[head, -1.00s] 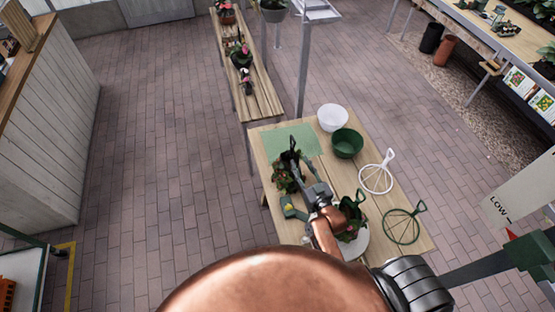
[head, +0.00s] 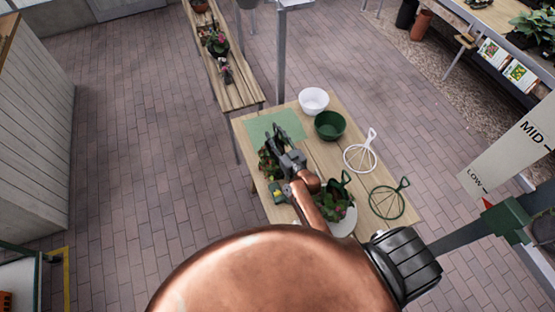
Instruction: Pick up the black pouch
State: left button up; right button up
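I cannot make out a black pouch in the head view. My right gripper (head: 287,132) is above the far left part of the wooden table (head: 400,217), by the green mat (head: 262,124). Its dark fingers look spread apart, with nothing seen between them. The gripper and arm partly cover a leafy plant with red blooms (head: 267,165), and what lies directly under them is hidden. My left gripper is not in view.
A white bowl (head: 313,101), a green bowl (head: 330,125), a white wire hoop (head: 360,152) and a green one (head: 386,203) are on the table. A potted plant (head: 334,205) is near its front. A plant bench (head: 237,93) stands behind. Brick floor is clear at left.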

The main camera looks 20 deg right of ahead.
jog(key=shift+c, duration=0.5)
grip_shut()
jog(key=shift+d+r, duration=0.1)
jog(key=shift+r, duration=0.15)
